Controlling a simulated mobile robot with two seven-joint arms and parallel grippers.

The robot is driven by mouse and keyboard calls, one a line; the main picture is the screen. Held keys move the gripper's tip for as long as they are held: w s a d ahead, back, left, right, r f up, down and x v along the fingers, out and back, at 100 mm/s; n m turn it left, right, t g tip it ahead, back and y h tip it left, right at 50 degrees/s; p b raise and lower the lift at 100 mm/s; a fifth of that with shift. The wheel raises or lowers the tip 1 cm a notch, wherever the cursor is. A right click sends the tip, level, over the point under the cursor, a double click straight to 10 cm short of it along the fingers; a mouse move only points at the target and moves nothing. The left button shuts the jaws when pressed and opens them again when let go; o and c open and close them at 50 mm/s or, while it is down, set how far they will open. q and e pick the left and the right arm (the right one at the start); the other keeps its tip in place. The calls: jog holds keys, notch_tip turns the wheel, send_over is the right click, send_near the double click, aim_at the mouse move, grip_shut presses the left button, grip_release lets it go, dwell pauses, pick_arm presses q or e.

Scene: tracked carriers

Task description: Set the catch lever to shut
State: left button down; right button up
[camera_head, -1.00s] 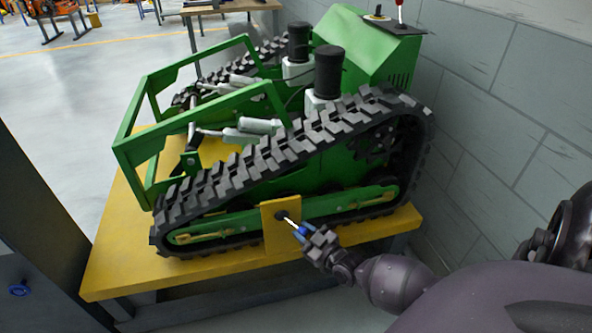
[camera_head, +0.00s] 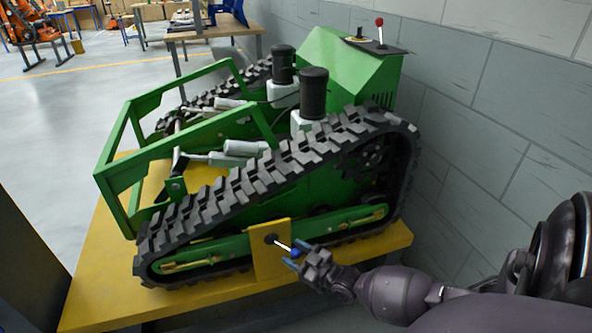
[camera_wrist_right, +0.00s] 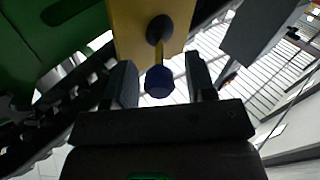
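The catch lever is a light rod with a blue knob (camera_head: 296,253). Its dark pivot (camera_head: 270,239) sits on a yellow plate (camera_head: 268,262) at the side of the green tracked carrier. In the head view the rod points right and slightly down. My right gripper (camera_head: 297,256) is at the knob. In the right wrist view the knob (camera_wrist_right: 158,82) lies between the two spread fingers (camera_wrist_right: 162,84), with gaps on both sides. The gripper is open there. My left gripper is not in view.
The green carrier (camera_head: 330,50) with black tracks stands on a yellow-topped bench (camera_head: 105,290). A grey block wall (camera_head: 500,110) is close on the right. A red-knobbed stick (camera_head: 380,24) stands on the carrier's top panel. Open floor lies to the left.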

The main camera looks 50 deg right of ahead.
jog(key=shift+s, duration=0.2)
jog(key=s+d+p, duration=0.1)
jog(key=s, duration=0.9)
jog(key=shift+s+d+p, duration=0.2)
jog(key=shift+p, duration=0.1)
